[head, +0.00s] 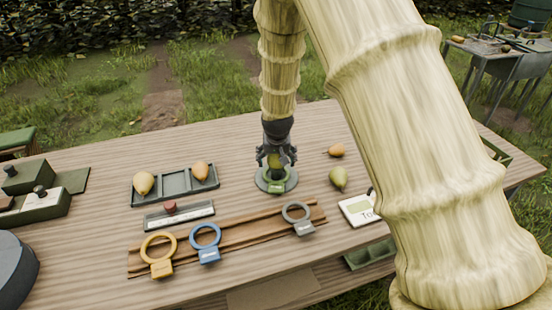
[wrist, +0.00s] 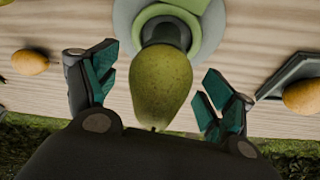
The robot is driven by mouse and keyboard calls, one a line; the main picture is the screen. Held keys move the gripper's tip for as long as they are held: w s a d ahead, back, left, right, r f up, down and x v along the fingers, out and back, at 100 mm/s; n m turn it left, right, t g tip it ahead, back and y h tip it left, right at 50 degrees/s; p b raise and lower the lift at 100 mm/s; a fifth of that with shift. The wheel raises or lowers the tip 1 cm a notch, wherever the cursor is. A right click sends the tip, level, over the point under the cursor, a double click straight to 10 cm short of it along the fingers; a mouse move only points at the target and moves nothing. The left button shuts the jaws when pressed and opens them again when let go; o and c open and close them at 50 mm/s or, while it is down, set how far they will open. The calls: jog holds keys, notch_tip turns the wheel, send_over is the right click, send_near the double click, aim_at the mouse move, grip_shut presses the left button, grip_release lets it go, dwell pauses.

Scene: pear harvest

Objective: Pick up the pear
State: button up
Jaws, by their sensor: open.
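A green pear (wrist: 160,85) sits between the two fingers of my gripper (wrist: 158,97) in the wrist view, with a gap to each finger. My gripper is open, its teal pads on either side of the fruit. Behind the pear's far end are a dark round piece and a pale green and grey round stand (wrist: 208,38). In the head view my gripper (head: 276,157) points down over the grey round stand (head: 262,184), and the pear (head: 275,160) shows only partly between the fingers. Whether the pear touches the stand is hidden.
A grey tray (head: 175,186) holds a yellow pear (head: 143,183) and an orange one (head: 200,170). Yellow, blue and grey ring tools (head: 206,235) lie on a wooden rack in front.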

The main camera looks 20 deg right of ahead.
jog(key=c, duration=1.2)
jog(key=shift+c, duration=0.2)
jog(key=shift+r, duration=0.1)
